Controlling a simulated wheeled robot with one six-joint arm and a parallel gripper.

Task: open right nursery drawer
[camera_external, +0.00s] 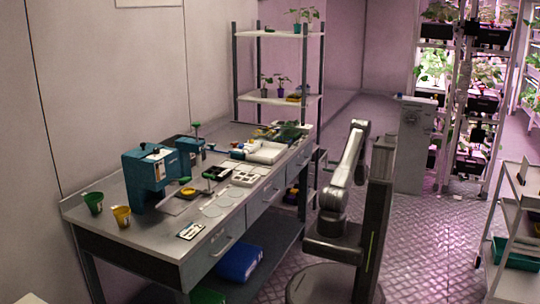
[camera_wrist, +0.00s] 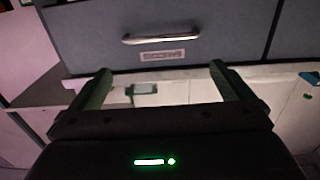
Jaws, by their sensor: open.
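A grey drawer front (camera_wrist: 90,35) with a metal bar handle (camera_wrist: 160,36) and a small label below it fills the top of the wrist view. It looks closed. My gripper (camera_wrist: 160,74) is open and empty, its two fingers apart below the handle and not touching it. In the external view the bench (camera_external: 120,190) has a row of drawers along its front, all looking closed. The rightmost drawer (camera_external: 299,158) is at the far end, near my arm. My gripper cannot be made out clearly there.
Bottles, trays and a teal machine (camera_external: 150,177) stand on the bench top. A lower shelf (camera_external: 255,268) holds a blue bin (camera_external: 239,262). A plant rack (camera_external: 280,99) stands behind the bench. A white cart (camera_external: 510,225) is at right. Floor between is open.

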